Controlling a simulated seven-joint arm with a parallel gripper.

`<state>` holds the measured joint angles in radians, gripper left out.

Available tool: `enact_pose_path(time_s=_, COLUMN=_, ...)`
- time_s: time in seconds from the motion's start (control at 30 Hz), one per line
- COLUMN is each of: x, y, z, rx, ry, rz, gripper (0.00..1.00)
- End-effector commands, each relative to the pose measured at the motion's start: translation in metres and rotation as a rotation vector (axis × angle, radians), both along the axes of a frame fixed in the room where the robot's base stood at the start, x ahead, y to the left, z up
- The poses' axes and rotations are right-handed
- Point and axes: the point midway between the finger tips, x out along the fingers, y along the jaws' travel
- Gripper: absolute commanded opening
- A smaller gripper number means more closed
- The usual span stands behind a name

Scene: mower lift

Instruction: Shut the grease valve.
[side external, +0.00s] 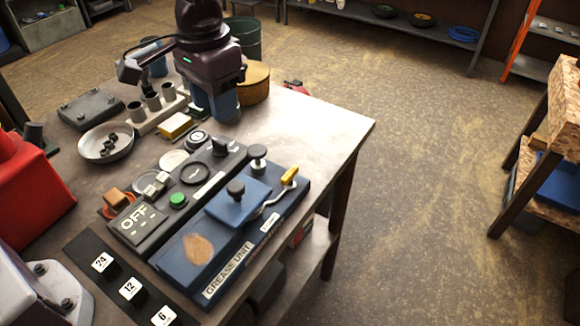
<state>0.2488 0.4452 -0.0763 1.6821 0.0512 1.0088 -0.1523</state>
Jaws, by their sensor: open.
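The blue grease unit (181,258) lies along the table's front edge, with a "GREASE UNIT" label on its front. A lever with a yellow grip (289,175) and a bent metal stem sits on its right part, the grip pointing up and right. A small label, too small to read, is on the front below the stem. A raised blue block with a dark knob (236,188) is left of the lever. My gripper (219,116) is open, above the back of the table, apart from the grease unit and the lever. Its fingertips are not clearly visible.
A dark control panel (150,228) with a green button and an "OFF" sign lies behind the grease unit. A dark knob (257,152) stands near the lever. A metal bowl (92,149), cups and a yellow box (175,125) are farther back. The table's right corner is bare.

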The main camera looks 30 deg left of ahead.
Motion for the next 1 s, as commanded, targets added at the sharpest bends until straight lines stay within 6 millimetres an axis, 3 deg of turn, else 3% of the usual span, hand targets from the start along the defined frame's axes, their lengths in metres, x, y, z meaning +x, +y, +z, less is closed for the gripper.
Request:
enact_pose_path(time_s=0.1, x=0.031, y=-0.031, z=-0.039, rx=0.006, ry=0.046, rz=0.009, gripper=0.4)
enact_pose_path(time_s=0.23, x=0.06, y=-0.056, z=-0.071, rx=0.008, ry=0.064, rz=0.048, gripper=0.4)
enact_pose_path(time_s=0.33, x=0.079, y=-0.068, z=-0.078, rx=0.001, ry=0.049, rz=0.092, gripper=0.4)
enact_pose_path(time_s=0.43, x=0.094, y=-0.072, z=-0.062, rx=-0.015, ry=0.01, rz=0.138, gripper=0.4)
enact_pose_path(time_s=0.5, x=0.097, y=-0.072, z=-0.056, rx=-0.013, ry=0.002, rz=0.172, gripper=0.4)
enact_pose_path(time_s=0.67, x=0.095, y=-0.07, z=-0.069, rx=-0.006, ry=0.013, rz=0.194, gripper=0.4)
enact_pose_path(time_s=1.0, x=0.094, y=-0.07, z=-0.137, rx=-0.007, ry=0.014, rz=0.194, gripper=0.4)
